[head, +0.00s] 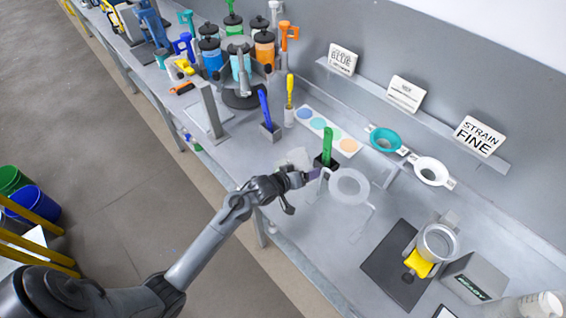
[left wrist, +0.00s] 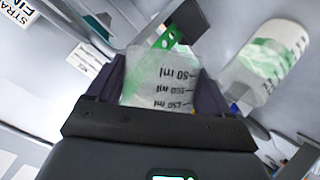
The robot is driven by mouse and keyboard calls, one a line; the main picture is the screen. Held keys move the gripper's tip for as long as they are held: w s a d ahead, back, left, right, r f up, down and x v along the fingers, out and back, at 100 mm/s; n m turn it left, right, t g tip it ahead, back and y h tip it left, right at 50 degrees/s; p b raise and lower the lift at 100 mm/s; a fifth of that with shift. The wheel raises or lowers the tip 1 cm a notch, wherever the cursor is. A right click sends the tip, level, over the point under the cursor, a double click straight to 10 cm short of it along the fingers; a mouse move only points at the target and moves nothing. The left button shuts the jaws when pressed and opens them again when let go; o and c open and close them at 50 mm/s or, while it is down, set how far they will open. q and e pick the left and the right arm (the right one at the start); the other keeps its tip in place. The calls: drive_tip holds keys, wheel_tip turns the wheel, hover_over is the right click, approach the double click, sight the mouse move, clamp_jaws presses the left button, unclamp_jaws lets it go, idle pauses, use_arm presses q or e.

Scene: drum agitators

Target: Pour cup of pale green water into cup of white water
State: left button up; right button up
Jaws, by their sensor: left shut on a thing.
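My left gripper (head: 302,180) is above the bench, beside the ring stand. In the left wrist view its two dark fingers (left wrist: 160,88) are shut on a translucent measuring cup (left wrist: 160,78) with black ml marks and a faint green tint. A second translucent cup (left wrist: 272,62), with green patches and dark marks, is apart from it to the right. In the head view a pale, translucent shape (head: 297,158) shows just behind my gripper; I cannot tell which cup it is. The liquid levels and the held cup's tilt are unclear. My right gripper is not in view.
A white ring stand (head: 350,186) is close to my gripper. A green-handled tool in a dark holder (head: 326,160) stands behind. A colour-spot card (head: 326,130), teal strainer (head: 384,139) and white strainer (head: 431,171) lie farther back. A dark mat (head: 392,268) is at right.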

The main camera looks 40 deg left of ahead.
use_arm(q)
drive_tip(key=f+b, duration=0.2)
drive_tip(key=f, duration=0.2)
drive_tip(key=d+f+m+y+b, duration=0.1)
drive_tip(key=f+b, duration=0.1)
drive_tip(key=f, duration=0.2)
drive_tip(key=f+m+b, duration=0.1)
drive_tip(key=f+b, duration=0.2)
drive_tip(key=f, duration=0.1)
drive_tip(key=shift+s+d+y, duration=0.15)
drive_tip(key=shift+d+y, duration=0.2)
drive_tip(key=shift+y, duration=0.05)
drive_tip(key=shift+d+r, duration=0.1)
drive_tip(key=shift+d, duration=0.05)
drive_tip(key=shift+d+f+m+y, duration=0.1)
drive_tip(key=shift+f+m+y, duration=0.1)
drive_tip(key=shift+m+y, duration=0.25)
drive_tip(key=shift+d+r+m+t+y+p, duration=0.2)
drive_tip(key=shift+r+m+t+y+p, duration=0.2)
drive_tip(key=shift+m+y+p, duration=0.3)
